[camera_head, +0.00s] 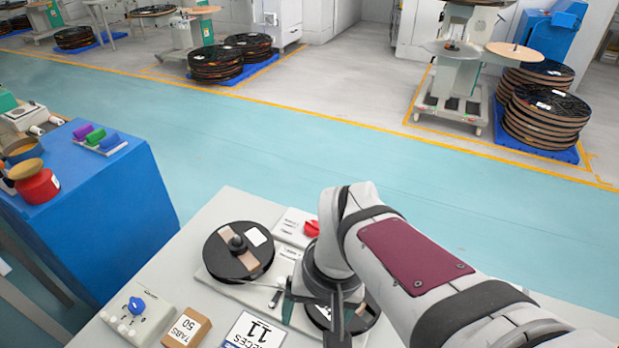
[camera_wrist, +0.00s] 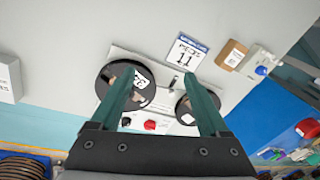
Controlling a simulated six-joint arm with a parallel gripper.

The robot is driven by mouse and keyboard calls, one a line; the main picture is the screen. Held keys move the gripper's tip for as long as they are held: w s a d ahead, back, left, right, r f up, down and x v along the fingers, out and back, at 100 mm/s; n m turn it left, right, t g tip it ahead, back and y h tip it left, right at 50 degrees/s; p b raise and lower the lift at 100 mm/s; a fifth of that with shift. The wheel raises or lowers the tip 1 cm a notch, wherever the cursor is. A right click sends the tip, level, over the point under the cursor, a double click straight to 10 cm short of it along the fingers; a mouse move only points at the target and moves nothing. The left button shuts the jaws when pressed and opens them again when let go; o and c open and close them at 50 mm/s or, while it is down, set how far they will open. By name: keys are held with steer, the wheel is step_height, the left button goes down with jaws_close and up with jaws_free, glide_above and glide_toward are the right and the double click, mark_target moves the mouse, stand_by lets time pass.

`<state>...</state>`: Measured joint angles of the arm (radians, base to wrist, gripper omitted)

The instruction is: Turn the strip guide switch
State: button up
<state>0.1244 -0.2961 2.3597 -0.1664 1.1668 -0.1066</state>
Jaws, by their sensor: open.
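A red knob (camera_head: 312,228) sits on a white labelled box (camera_head: 292,226) behind the reels on the bench; the knob also shows in the wrist view (camera_wrist: 150,125). A blue knob (camera_head: 136,304) sits on a separate small white box at the front left and shows in the wrist view (camera_wrist: 262,70). The labels are too small to read, so I cannot tell which is the strip guide switch. My gripper (camera_wrist: 158,75) is open and empty above the reel station, its fingers apart over the two reels. It touches neither knob.
A dark left reel (camera_head: 238,252) lies on the station; a second reel (camera_head: 362,318) is partly hidden by my arm. A blue cabinet (camera_head: 100,215) stands left, across a gap.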

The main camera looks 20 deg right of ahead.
steer(key=w+d+f+n+t+h, duration=0.1)
steer(key=w+d+f+t, duration=0.15)
steer(key=w+d, duration=0.7)
steer(key=w+d+f+n+t+h, duration=0.1)
steer(key=w+d+f, duration=0.2)
steer(key=w+d, duration=0.65)
steer(key=shift+g+h, duration=0.25)
steer(key=shift+h, duration=0.05)
steer(key=x, duration=0.5)
steer(key=w+x, duration=0.1)
steer(key=x, duration=0.4)
steer(key=a+x, duration=0.1)
steer(key=x, duration=0.5)
steer(key=shift+w+r, duration=0.15)
steer(key=shift+w, duration=0.2)
jaws_close()
